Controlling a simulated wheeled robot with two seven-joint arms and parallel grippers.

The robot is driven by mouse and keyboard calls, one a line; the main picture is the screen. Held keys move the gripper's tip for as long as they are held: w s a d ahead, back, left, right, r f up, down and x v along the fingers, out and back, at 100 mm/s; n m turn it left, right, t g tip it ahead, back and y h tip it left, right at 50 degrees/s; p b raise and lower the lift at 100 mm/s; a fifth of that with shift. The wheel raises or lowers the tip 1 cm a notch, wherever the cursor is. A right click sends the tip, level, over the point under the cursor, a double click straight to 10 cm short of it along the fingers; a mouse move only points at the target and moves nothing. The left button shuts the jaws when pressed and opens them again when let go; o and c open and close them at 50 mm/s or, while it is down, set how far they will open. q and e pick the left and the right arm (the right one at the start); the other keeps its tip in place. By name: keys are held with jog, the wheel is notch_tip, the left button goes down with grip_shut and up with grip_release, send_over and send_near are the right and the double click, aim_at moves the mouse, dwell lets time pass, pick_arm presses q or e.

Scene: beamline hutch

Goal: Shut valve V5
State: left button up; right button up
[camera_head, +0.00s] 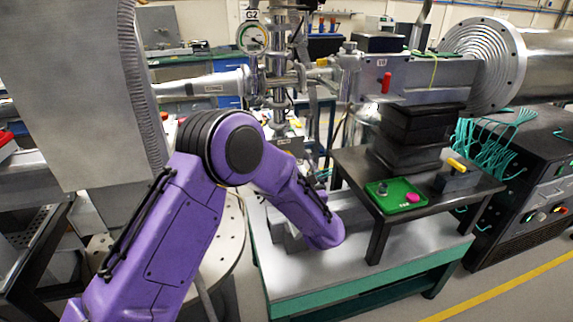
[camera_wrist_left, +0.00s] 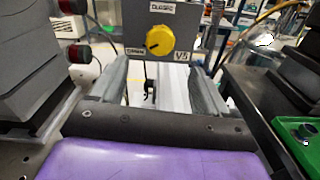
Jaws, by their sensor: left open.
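Valve V5 has a round yellow knob (camera_wrist_left: 159,38) on a grey panel (camera_wrist_left: 190,41) in the left wrist view. A plate at the lower right of the knob reads V5. A label above the knob seems to read CLOSED and a smaller one at its left seems to read OPEN. I cannot clearly tell which label the knob points to. My left gripper (camera_wrist_left: 160,85) is open and empty, with its fingers apart below the knob and not touching it. My right gripper is not in view.
A dark stand (camera_head: 350,163) holds a green tray (camera_head: 381,201) with small parts and a block with a yellow handle (camera_head: 457,164). Dark stacked blocks (camera_wrist_left: 28,70) stand close at the left in the wrist view. A red handle (camera_head: 386,82) sits on the beamline box.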

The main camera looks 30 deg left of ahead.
pick_arm(q)
jog(key=p+x, duration=0.3)
jog(key=x, duration=0.7)
jog(key=shift+w+a, duration=0.2)
jog(key=shift+r, duration=0.1)
jog(key=c, duration=1)
